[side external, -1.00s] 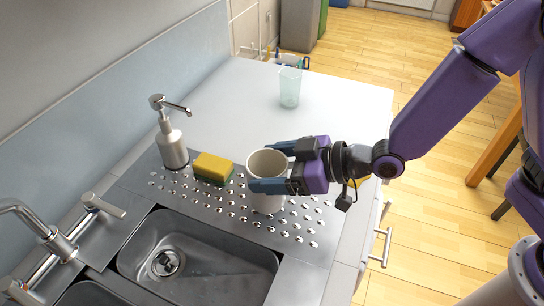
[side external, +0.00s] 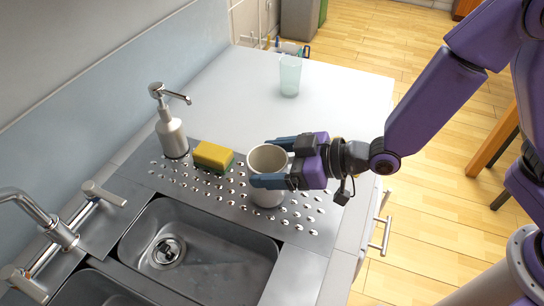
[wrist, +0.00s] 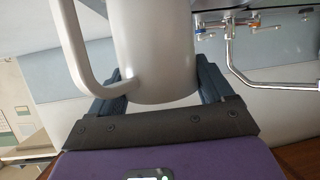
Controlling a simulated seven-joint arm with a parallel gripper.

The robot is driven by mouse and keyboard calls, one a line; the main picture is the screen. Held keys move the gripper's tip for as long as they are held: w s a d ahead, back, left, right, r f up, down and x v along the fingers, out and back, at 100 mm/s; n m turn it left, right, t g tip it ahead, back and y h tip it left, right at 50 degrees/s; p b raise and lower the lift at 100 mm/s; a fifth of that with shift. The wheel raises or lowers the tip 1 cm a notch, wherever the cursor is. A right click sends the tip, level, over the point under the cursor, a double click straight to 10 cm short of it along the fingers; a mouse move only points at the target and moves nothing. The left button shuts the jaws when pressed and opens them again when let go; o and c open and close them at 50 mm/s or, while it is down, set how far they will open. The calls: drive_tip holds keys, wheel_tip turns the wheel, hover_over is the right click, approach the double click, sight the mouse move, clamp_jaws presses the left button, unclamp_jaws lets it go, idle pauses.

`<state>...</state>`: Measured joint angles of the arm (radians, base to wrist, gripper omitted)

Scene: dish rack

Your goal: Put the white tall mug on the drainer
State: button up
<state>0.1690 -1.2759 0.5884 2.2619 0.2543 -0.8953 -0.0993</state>
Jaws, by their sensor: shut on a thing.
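The white tall mug (side external: 267,162) is upright over the perforated metal drainer (side external: 225,200) beside the sink. My gripper (side external: 270,163) comes from the right with one finger on each side of the mug and is shut on it. In the wrist view the mug (wrist: 155,50) fills the middle between my fingers, with its handle at the left. The mug's base appears at or very close to the drainer surface; I cannot tell whether it touches.
A yellow and green sponge (side external: 213,157) and a soap dispenser (side external: 171,130) stand left of the mug. A clear glass (side external: 290,76) stands on the counter behind. The sink basin (side external: 200,255) and tap (side external: 45,220) are in front and left.

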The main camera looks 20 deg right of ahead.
drive_tip(key=shift+f, duration=0.2)
idle(0.6)
drive_tip(key=o, duration=1.6)
drive_tip(key=shift+f, duration=0.1)
drive_tip(key=shift+c, duration=0.2)
drive_tip(key=v, duration=1.7)
drive_tip(key=shift+r, duration=0.2)
drive_tip(key=shift+s+d, duration=0.1)
clamp_jaws()
